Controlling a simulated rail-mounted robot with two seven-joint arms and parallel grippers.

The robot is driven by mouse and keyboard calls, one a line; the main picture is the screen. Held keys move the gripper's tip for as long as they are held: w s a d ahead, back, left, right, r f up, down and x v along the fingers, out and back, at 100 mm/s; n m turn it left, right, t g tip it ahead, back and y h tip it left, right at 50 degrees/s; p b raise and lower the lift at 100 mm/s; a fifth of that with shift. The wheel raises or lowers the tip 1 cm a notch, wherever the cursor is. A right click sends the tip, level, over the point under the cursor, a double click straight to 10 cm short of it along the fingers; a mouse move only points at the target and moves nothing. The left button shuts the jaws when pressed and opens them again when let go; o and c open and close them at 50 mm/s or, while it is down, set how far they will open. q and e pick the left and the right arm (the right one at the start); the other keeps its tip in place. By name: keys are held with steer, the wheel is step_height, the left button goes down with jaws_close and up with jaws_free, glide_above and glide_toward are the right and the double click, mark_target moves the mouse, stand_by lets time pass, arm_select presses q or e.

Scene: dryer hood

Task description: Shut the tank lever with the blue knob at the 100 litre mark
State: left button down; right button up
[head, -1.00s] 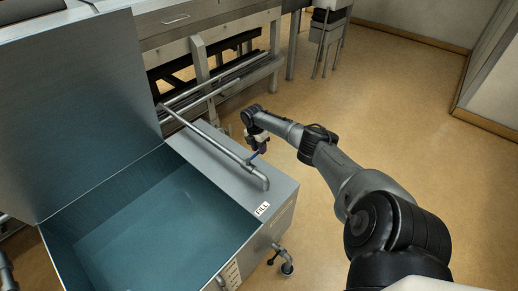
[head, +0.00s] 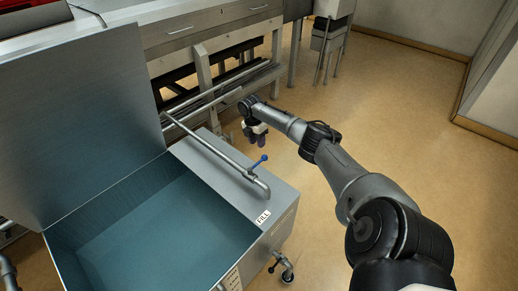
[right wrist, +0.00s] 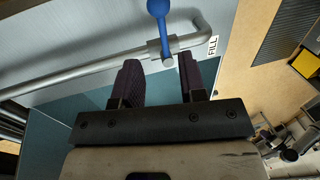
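The steel tank (head: 232,191) stands at left with its lid raised and bluish water inside. A pipe (head: 213,150) runs along its top to a bend near the FILL label. The lever with the blue knob (head: 264,158) sticks up from this pipe, slanting toward the right. In the right wrist view the blue knob (right wrist: 158,8) is at the top edge, beyond my fingertips. My right gripper (head: 259,139) is behind the lever and looks apart from it. In the right wrist view its dark fingers (right wrist: 159,62) are spread and empty. The litre marks are not readable. My left gripper is out of view.
A metal bench (head: 200,35) with drawers and rails stands behind the tank. The tan floor (head: 400,110) to the right is clear.

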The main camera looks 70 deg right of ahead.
steer(key=shift+w+d+r+p, duration=0.1)
steer(key=shift+w+r+p, duration=0.15)
steer(key=shift+r, duration=1)
steer(key=shift+w+d+r+p, duration=0.1)
steer(key=shift+w+r+p, duration=0.1)
steer(key=shift+r, duration=1)
